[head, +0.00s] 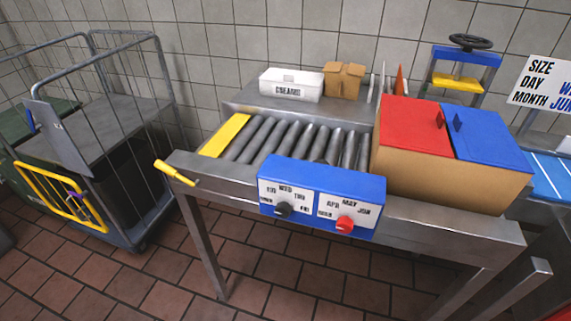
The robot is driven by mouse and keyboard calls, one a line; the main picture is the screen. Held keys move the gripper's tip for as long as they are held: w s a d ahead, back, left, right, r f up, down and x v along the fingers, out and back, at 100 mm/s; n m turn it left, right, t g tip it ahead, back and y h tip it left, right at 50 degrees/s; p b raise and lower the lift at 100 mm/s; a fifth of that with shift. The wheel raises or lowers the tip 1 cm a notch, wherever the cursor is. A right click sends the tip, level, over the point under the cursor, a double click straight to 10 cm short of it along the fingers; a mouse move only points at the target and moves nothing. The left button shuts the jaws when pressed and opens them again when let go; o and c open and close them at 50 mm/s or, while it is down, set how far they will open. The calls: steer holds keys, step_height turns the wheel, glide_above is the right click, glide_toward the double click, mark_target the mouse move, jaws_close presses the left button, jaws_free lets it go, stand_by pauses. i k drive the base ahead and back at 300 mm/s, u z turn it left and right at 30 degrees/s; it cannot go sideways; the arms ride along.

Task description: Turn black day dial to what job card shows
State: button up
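The black day dial (283,211) sits on the left half of the blue control box (322,176) on the front of the metal conveyor table. Day labels, including WED and THU, arc above it on a white plate. Its pointer direction is too small to tell. The job card (540,83) is at the right edge, with the rows SIZE, DAY and MONTH. The DAY row shows a blue W and the MONTH row a blue JU; the rest is cut off by the picture edge. My gripper is not in view.
A red month dial (345,224) is right of the black one on the same box. A yellow lever (176,172) sticks out at the table's left corner. A carton with red and blue lids (440,175) stands on the right. The tiled floor in front is clear.

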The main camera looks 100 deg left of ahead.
mark_target(283, 209)
steer(key=u, duration=2.95)
